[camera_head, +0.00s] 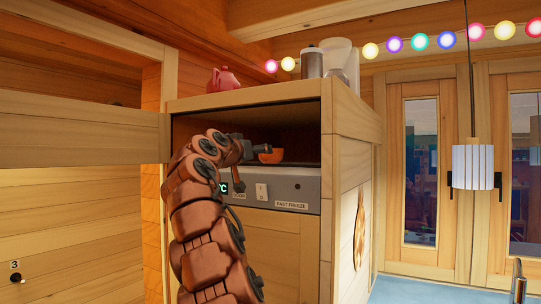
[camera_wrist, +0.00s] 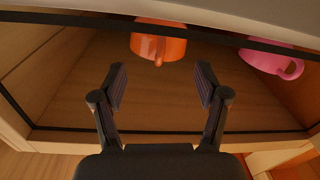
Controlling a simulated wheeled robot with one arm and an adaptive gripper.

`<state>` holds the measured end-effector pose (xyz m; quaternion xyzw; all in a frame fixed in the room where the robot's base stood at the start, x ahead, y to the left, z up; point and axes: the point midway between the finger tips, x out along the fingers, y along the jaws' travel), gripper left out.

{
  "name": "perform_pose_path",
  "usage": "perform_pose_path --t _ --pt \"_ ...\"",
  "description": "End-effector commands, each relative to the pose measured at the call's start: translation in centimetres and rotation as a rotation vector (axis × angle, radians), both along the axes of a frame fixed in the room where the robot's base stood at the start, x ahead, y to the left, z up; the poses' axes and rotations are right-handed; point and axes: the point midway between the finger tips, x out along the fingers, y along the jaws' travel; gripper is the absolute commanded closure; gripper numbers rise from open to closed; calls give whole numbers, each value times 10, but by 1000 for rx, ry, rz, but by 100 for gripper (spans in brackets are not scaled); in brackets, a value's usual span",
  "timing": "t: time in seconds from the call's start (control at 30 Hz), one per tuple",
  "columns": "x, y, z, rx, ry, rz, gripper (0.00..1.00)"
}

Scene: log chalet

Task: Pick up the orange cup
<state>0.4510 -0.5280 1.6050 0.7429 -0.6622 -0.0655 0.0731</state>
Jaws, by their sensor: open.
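The orange cup (camera_wrist: 172,46) lies in the upper middle of the wrist view, its handle facing my gripper. It also shows in the head view (camera_head: 272,156), inside the open compartment above the freezer panel, partly hidden by my gripper. My gripper (camera_wrist: 161,78) is open and empty, its two fingers spread just short of the cup and roughly centred on it. In the head view my gripper (camera_head: 258,149) reaches into the compartment from the left. The cup's top edge is cut off by a pale edge in the wrist view.
A pink cup (camera_wrist: 268,62) sits right of the orange cup in the same wooden compartment. Compartment walls and a dark front edge (camera_wrist: 70,134) surround the gripper.

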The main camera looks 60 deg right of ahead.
Motion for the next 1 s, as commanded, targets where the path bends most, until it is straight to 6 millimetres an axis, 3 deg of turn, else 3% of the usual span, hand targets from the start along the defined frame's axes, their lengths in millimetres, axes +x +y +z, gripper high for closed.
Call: perform_pose_path --t 0.3,0.6,1.0 --pt "3 -35 7 -2 0 1 26" --pt "4 -38 4 -2 0 1 27" --pt "4 -39 3 -1 0 1 69"
